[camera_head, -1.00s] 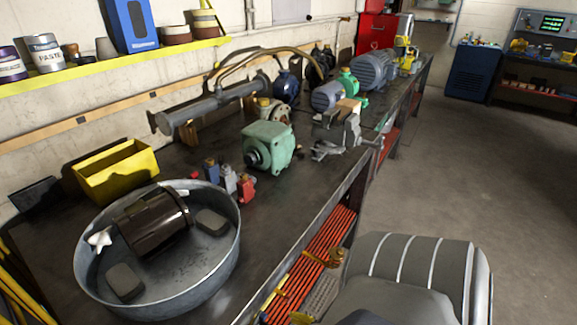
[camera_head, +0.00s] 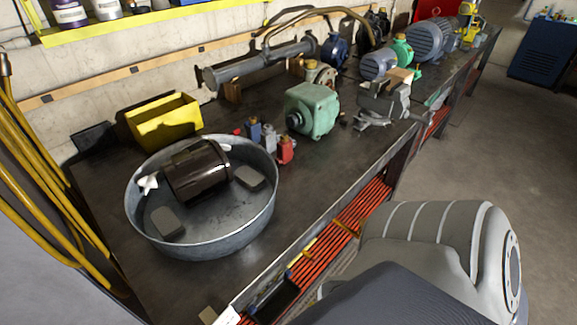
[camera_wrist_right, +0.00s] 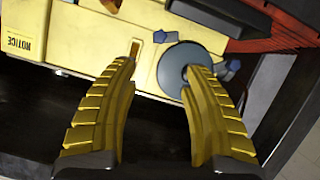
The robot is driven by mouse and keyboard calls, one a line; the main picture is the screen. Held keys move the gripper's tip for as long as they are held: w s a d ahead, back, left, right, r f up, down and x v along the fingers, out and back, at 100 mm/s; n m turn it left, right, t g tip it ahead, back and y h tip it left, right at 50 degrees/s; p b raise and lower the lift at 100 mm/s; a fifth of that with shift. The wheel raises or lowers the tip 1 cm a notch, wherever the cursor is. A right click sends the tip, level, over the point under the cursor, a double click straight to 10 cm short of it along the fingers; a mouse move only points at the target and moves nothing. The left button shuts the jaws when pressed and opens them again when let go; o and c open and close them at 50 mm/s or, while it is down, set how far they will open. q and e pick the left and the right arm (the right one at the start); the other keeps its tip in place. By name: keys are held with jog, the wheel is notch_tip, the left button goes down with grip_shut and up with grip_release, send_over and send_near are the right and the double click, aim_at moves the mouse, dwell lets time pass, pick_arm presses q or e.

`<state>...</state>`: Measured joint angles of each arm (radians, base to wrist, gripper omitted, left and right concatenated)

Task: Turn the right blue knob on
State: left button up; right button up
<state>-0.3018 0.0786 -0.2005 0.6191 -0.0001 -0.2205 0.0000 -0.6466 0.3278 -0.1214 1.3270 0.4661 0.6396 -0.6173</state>
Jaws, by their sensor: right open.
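In the right wrist view, a yellow housing (camera_wrist_right: 78,38) with a NOTICE label lies ahead of my right gripper. A round grey disc (camera_wrist_right: 178,62) sits on its face, partly covered by the right-hand finger. A blue knob (camera_wrist_right: 229,67) shows just right of the disc. Another small blue part (camera_wrist_right: 172,37) shows at the disc's upper edge. My right gripper (camera_wrist_right: 165,62) is open, with nothing between its ridged golden fingers. I cannot tell whether a fingertip touches the disc. In the head view, the knobs cannot be made out. My left gripper is not in view.
In the head view, a dark workbench (camera_head: 330,165) carries a round metal tub (camera_head: 262,222), a yellow bin (camera_head: 163,122), a green motor (camera_head: 312,108) and several other motors. Red rods (camera_head: 345,232) lie below its front edge. Yellow hoses (camera_head: 38,165) hang at left.

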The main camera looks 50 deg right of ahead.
aim_at(290, 274)
jog(key=x, duration=1.7)
jog(key=shift+w+r, duration=0.1)
jog(key=shift+w, duration=0.05)
grip_shut()
